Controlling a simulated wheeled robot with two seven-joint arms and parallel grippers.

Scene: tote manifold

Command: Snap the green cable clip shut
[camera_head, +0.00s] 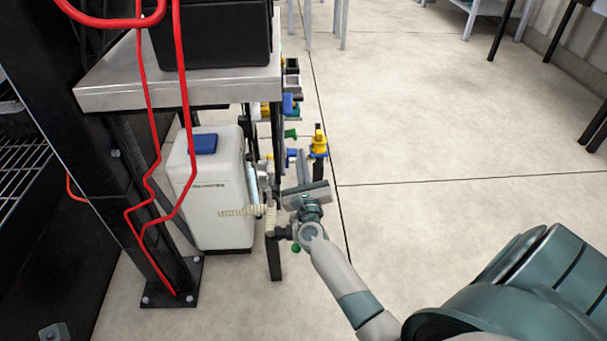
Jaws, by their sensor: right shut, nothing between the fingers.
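A small green part (290,134) sticks out on the right side of the manifold frame, below a blue part. It may be the green cable clip, but it is too small to tell whether it is open or shut. A second green spot, round, shows lower down (296,247) beside the frame's leg. My right gripper (302,168) is at the manifold's side, a little below the upper green part. It is shut and empty. Whether it touches anything there I cannot tell.
A yellow valve-like part (319,142) stands just right of my right gripper. A white tank with a blue cap (221,205) stands under a metal-topped table (180,88). Red tubing (186,130) hangs at the left. The floor to the right (430,130) is clear.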

